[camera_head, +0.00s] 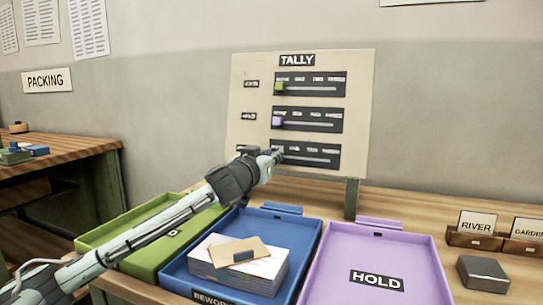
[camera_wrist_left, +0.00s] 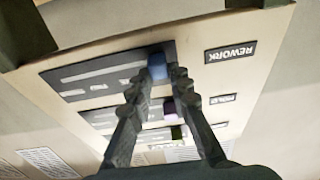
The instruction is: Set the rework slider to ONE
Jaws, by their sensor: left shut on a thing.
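The cream TALLY board (camera_head: 240,100) stands behind the trays with three dark slider strips. The lowest strip (camera_head: 318,157) is the rework one; its label REWORK (camera_wrist_left: 230,53) reads clearly in the left wrist view, which shows the board upside down. Its blue slider knob (camera_wrist_left: 157,67) is at the label end of the strip. My left gripper (camera_head: 277,154) reaches the left end of that strip and hides the knob in the head view. In the wrist view its fingers (camera_wrist_left: 157,82) are shut on the blue knob. My right gripper is not in view.
The green knob (camera_head: 279,87) and purple knob (camera_head: 277,121) sit at the left ends of the upper strips. Below are a green tray (camera_head: 105,234), a blue tray (camera_head: 180,270) with stacked papers (camera_head: 262,270), and a purple HOLD tray (camera_head: 420,262). A board post (camera_head: 351,198) stands behind.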

